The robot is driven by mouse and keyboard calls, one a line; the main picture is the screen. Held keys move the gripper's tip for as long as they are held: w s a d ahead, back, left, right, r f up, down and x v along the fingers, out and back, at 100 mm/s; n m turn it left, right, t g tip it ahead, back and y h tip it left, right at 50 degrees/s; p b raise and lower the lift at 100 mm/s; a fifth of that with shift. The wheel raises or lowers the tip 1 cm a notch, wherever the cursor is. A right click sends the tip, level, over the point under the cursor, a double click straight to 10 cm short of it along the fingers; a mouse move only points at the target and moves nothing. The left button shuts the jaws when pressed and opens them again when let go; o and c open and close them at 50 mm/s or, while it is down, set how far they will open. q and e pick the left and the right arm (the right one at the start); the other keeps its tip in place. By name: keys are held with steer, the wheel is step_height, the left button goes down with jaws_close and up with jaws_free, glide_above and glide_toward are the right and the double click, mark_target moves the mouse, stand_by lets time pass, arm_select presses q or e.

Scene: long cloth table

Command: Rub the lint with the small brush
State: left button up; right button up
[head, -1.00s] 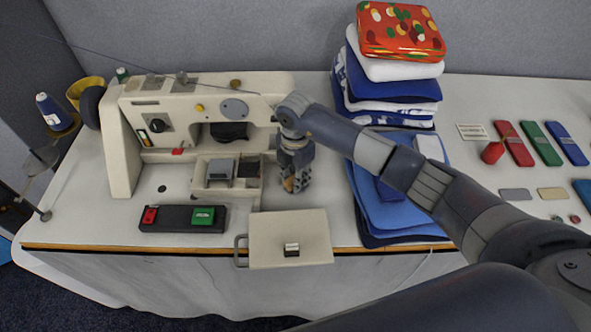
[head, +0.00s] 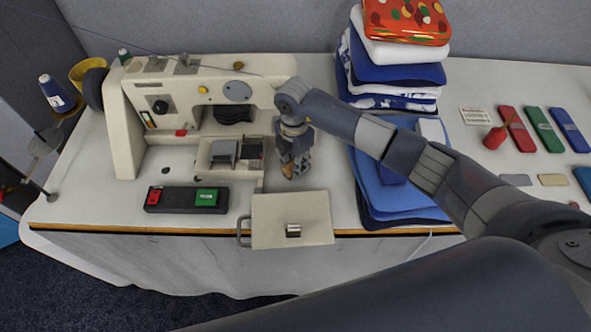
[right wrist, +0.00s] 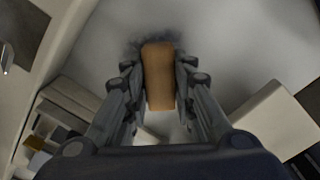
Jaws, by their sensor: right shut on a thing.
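My right gripper (head: 292,168) is shut on the small brush, low beside the sewing machine's right end. In the right wrist view the small brush (right wrist: 158,78) shows as a flat brown wooden block between the two fingers. In the head view only a bit of orange-brown shows there. Dark grey fuzz (right wrist: 135,46) lies on the pale surface around the brush's far end. I cannot tell lint from bristles there, and the fuzz is hidden in the head view. My left gripper is not in view.
The cream sewing machine (head: 122,140) stands close left of the gripper. A cream box-like part with a handle (head: 270,222) is in front, at the table edge. Folded blue cloths (head: 385,205) lie to the right. A black pedal block with a green button (head: 207,197) is front left.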

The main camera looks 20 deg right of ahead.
steer(key=shift+w+d+b, duration=0.25)
steer(key=shift+w+b, duration=0.05)
steer(key=shift+w, duration=0.45)
steer(key=shift+w+d+b, duration=0.2)
steer(key=shift+w+b, duration=0.25)
steer(key=shift+b, duration=0.15)
steer(key=shift+w+d+b, duration=0.2)
steer(key=shift+w+b, duration=0.25)
steer(key=shift+b, duration=0.1)
steer(key=shift+w+d+b, duration=0.2)
steer(key=shift+w+b, duration=0.3)
steer(key=shift+w, duration=0.35)
steer(key=shift+a+r, duration=0.1)
